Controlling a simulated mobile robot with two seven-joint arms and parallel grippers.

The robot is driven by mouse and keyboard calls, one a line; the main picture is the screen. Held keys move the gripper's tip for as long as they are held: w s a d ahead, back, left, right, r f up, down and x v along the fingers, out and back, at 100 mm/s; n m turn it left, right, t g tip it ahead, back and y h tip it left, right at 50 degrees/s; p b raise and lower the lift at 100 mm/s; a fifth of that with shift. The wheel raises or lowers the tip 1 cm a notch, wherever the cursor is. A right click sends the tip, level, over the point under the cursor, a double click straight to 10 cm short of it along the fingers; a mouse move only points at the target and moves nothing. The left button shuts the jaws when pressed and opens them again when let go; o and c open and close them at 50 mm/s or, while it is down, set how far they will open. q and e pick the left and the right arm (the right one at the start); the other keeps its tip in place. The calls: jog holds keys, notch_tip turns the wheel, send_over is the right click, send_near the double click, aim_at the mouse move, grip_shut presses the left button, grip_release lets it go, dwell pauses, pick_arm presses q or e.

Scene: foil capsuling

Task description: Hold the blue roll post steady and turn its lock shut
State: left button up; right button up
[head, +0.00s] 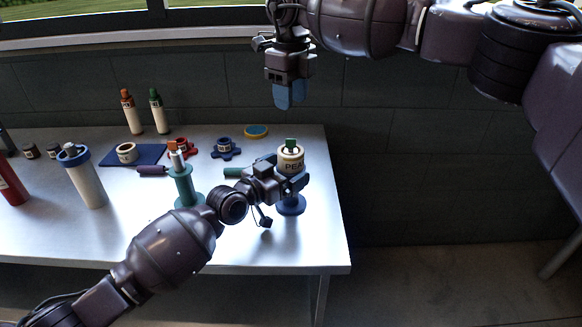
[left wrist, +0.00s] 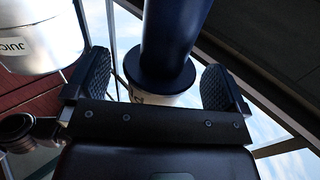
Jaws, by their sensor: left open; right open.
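The blue roll post stands near the table's right end in the head view, its blue base (head: 291,206) on the table. It bears a cream roll (head: 291,161) lettered "PEA", with a small green piece (head: 291,144) on top, perhaps its lock. My left gripper (head: 290,183) is at the post, below the roll. In the left wrist view its open fingers (left wrist: 158,85) stand either side of a dark blue shaft (left wrist: 175,35) with a round flange; gaps show on both sides. My right gripper (head: 289,96) hangs open and empty, fingers down, well above the roll.
Red (head: 183,148) and blue (head: 226,149) knobs, a yellow-blue disc (head: 256,131) and two bottles (head: 160,116) are behind. A white can (left wrist: 35,45) shows in the left wrist view. The table ends just right of the post.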

pick_arm(q)
jog(key=shift+x, duration=0.95)
jog(key=shift+c, duration=0.5)
jog(key=c, duration=1.1)
